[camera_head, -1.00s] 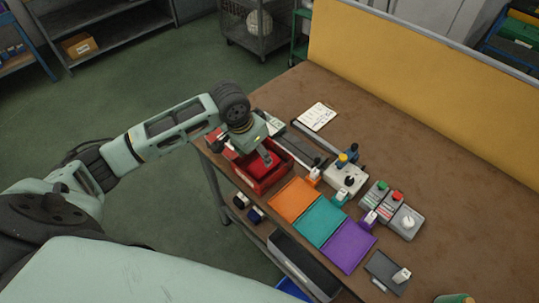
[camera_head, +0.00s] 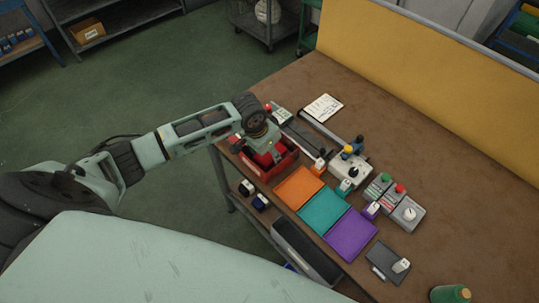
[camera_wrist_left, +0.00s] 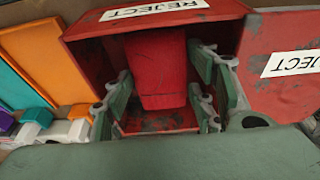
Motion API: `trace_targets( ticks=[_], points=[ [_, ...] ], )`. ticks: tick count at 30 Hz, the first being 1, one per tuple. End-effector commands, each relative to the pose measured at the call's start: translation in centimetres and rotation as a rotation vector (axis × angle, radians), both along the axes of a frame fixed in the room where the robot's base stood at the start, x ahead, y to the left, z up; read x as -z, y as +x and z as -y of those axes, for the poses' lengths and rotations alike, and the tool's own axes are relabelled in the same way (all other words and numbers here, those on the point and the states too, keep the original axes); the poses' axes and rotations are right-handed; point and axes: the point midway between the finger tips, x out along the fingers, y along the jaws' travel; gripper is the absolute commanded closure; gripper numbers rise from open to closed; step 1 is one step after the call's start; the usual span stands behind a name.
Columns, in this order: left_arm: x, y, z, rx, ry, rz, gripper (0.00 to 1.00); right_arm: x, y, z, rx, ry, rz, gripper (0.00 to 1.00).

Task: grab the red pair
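The red pair (camera_wrist_left: 160,75) is a folded red bundle inside the red reject bin (camera_wrist_left: 222,12), seen in the left wrist view. The bin (camera_head: 288,166) stands at the table's near left corner in the head view. My left gripper (camera_wrist_left: 160,100) reaches down into the bin, with its green fingers apart on either side of the red pair. I cannot tell whether the fingers touch it. In the head view the left wrist hides part of the bin and its contents. My right gripper is in neither view.
Orange (camera_head: 298,187), teal (camera_head: 323,210) and purple (camera_head: 349,235) mats lie in a row to the right of the bin. A lever device (camera_head: 349,172) and button boxes (camera_head: 403,208) stand behind them. A dark tray (camera_head: 305,252) is along the near edge. The table's far right is clear.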

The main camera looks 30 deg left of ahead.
Motion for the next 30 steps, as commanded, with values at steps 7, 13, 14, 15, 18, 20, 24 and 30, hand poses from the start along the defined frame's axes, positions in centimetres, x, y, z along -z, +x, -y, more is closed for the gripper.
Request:
trace_targets(
  ticks=[7,13,14,15,18,20,24,30],
  points=[
    [0.0,0.0,0.0,0.000,0.000,0.000,0.73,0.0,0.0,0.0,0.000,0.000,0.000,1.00],
    [-0.1,0.0,0.0,-0.001,-0.001,0.001,0.80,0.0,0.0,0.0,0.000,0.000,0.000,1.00],
    [-0.1,0.0,0.0,-0.001,-0.001,0.001,0.80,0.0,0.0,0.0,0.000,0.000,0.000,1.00],
    [-0.1,0.0,0.0,-0.001,-0.001,0.001,0.80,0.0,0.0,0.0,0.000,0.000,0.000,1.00],
    [-0.2,0.0,0.0,0.000,0.000,0.001,0.80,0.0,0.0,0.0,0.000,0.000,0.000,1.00],
    [-0.4,0.1,0.0,-0.001,-0.001,0.002,0.80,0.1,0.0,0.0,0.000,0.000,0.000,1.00],
    [-1.7,0.1,0.0,0.000,-0.001,0.005,0.80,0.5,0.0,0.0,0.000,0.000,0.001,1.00],
    [-4.6,0.0,1.3,0.005,-0.006,0.004,0.80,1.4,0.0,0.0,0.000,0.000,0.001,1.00]
  ],
)
